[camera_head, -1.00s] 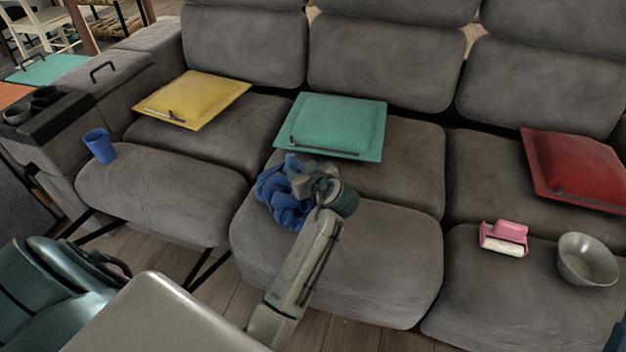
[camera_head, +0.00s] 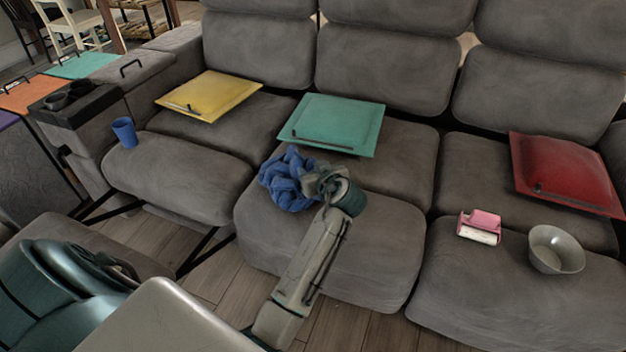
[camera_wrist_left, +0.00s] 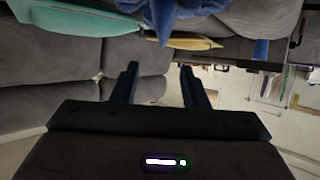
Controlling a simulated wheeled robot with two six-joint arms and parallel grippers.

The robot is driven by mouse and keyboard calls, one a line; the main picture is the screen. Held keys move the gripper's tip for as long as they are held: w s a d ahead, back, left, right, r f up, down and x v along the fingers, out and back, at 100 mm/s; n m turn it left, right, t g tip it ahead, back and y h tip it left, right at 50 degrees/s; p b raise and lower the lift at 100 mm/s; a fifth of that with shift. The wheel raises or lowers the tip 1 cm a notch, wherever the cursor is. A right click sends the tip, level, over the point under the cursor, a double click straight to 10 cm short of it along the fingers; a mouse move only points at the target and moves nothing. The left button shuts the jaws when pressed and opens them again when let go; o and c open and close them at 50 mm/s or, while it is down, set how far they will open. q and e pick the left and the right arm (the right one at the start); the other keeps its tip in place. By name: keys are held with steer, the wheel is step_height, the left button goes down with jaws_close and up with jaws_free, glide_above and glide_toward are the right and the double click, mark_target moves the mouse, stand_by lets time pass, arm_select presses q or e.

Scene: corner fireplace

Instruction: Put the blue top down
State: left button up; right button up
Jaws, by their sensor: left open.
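The blue top (camera_head: 288,182) is a crumpled bundle at the back of the middle front seat, just in front of the green cushion. My left gripper (camera_head: 313,180) is close at its right side and overlaps its edge in the head view. In the left wrist view the open fingers (camera_wrist_left: 159,70) have nothing between them, and the blue top (camera_wrist_left: 172,15) shows beyond the tips at the top edge. Whether a finger still touches the cloth cannot be told. My right gripper is not in view.
On the grey sofa (camera_head: 340,270) are a yellow cushion (camera_head: 212,95), a green cushion (camera_head: 335,122), a red cushion (camera_head: 565,170), a blue cup (camera_head: 124,132), a pink-and-white item (camera_head: 480,226) and a grey bowl (camera_head: 556,250). The middle seat's front is clear apart from my arm.

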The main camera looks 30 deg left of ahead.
arm_select(q)
steer(key=s+d+f+m+t+h, duration=0.5)
steer(key=s+d+m+h, duration=0.15)
steer(key=s, duration=0.35)
steer(key=s+d+r+m+t+h, duration=0.2)
steer(key=s+r+h, duration=0.1)
steer(key=s, duration=0.3)
steer(key=s+d+r+m+t+h, duration=0.2)
steer(key=s+d+r+h, duration=0.1)
steer(key=s+r, duration=0.3)
steer(key=shift+s+d+t, duration=0.3)
steer(key=shift+s+d, duration=0.05)
steer(key=shift+s, duration=0.1)
